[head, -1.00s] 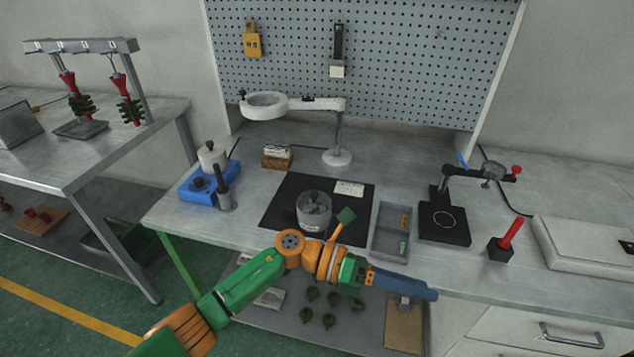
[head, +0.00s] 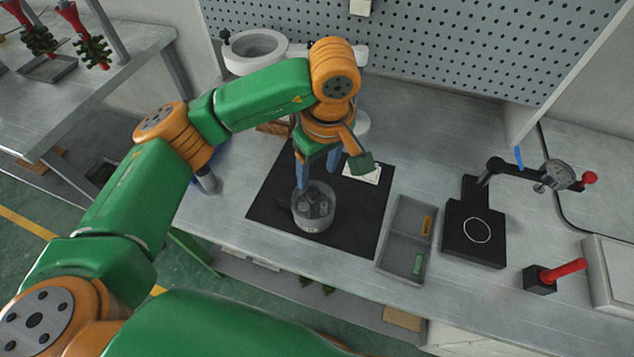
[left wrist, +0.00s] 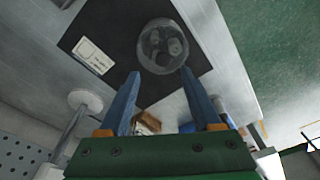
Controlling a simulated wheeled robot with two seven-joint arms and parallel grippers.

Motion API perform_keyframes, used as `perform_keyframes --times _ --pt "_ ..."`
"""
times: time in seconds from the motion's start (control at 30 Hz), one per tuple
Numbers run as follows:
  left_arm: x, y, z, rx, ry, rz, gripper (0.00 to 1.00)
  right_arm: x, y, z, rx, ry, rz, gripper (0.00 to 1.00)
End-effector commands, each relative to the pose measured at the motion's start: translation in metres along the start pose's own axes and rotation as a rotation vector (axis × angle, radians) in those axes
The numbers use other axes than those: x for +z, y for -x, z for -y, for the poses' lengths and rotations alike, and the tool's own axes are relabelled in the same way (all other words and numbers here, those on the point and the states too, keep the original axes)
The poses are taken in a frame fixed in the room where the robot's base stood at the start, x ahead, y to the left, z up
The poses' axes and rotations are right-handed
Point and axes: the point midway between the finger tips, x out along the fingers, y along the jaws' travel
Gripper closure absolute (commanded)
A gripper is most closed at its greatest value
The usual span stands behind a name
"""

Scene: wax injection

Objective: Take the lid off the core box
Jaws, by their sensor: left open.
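The core box, a clear round container (head: 313,207) with grey pieces showing inside, stands on a black mat (head: 268,196). Its lid cannot be told apart from its clear body. My left gripper (head: 316,172) points down at the box from just behind it, with its blue fingers spread and nothing between them. In the left wrist view the round box (left wrist: 162,45) shows just beyond the open fingertips (left wrist: 160,73). Whether a finger touches the box cannot be told. My right gripper is not in view.
A white label card (head: 362,173) lies on the mat, beside my left gripper. A grey two-part tray (head: 393,238) and a black stand with a dial gauge (head: 475,235) are to the right. A magnifier lamp (head: 255,48) stands behind my arm.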

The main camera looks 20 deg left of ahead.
Motion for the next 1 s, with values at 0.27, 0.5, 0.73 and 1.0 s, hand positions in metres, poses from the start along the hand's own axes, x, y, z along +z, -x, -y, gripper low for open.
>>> perform_keyframes --times 0.27,0.5,0.73,1.0 --pt "-0.003 -0.048 0.001 -0.006 0.001 0.007 0.35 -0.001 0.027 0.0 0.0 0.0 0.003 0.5" --pt "-0.003 -0.063 0.0 0.001 0.001 0.005 0.35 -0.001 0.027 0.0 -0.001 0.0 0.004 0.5" --pt "-0.003 -0.063 0.0 0.0 0.001 0.006 0.78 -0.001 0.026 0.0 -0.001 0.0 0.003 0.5" --pt "-0.002 -0.062 0.0 0.0 0.001 0.007 1.0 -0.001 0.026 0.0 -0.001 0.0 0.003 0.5"
